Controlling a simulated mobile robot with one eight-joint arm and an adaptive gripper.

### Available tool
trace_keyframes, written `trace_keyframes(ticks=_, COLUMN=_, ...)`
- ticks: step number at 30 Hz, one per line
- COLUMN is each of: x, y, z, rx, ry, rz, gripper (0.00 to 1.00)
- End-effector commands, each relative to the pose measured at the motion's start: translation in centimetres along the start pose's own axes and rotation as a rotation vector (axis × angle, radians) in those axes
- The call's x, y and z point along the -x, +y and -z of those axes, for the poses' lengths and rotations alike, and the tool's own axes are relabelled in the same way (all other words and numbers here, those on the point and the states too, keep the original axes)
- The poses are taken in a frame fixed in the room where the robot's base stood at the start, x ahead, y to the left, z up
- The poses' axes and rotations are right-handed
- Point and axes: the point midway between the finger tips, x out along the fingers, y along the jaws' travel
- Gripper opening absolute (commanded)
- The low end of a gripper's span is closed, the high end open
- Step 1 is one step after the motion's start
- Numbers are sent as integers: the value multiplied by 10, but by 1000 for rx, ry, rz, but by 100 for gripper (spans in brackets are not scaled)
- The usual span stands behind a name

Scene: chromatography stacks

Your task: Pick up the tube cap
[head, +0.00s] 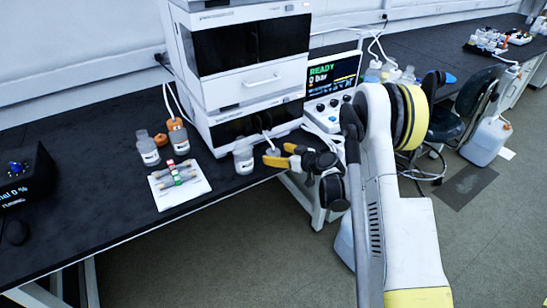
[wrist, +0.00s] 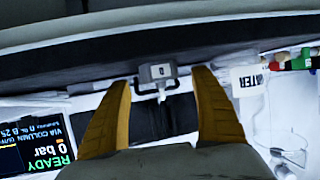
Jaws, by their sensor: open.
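A small pale piece on a thin tube, which looks like the tube cap (head: 272,151), hangs in front of the lower white instrument, right of an open bottle. In the wrist view a small grey cap-like piece (wrist: 157,72) with a short stem shows between the fingertips. My gripper (head: 281,155) is open, its yellow fingers spread near the table's front edge. In the wrist view my gripper (wrist: 162,80) has one finger on each side of the cap, with a gap to each. I cannot tell the depth between cap and fingertips.
The open clear bottle (head: 243,158) stands close left of my gripper. A white tray (head: 166,201) with columns, an orange-capped bottle (head: 178,138) and another bottle (head: 147,150) stand further left. The instrument stack (head: 250,88) rises behind, beside a screen (head: 331,78).

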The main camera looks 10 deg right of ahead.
Motion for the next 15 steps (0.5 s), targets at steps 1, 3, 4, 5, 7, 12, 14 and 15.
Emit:
trace_keyframes(ticks=1, x=-11, y=0, z=-4, rx=1, ry=0, rz=1, gripper=74)
trace_keyframes(ticks=3, x=-19, y=0, z=-3, rx=0, ry=-1, rz=1, gripper=74)
trace_keyframes(ticks=4, x=-21, y=0, z=-3, rx=0, ry=-1, rz=1, gripper=74)
trace_keyframes(ticks=5, x=-22, y=0, z=-2, rx=0, ry=-1, rz=0, gripper=74)
trace_keyframes(ticks=7, x=-22, y=0, z=-1, rx=0, ry=-1, rz=0, gripper=74)
trace_keyframes(ticks=12, x=-22, y=0, z=0, rx=0, ry=-1, rz=0, gripper=60)
trace_keyframes(ticks=14, x=-22, y=0, z=0, rx=0, ry=-1, rz=0, gripper=42)
trace_keyframes(ticks=15, x=-22, y=0, z=0, rx=0, ry=-1, rz=-1, gripper=29)
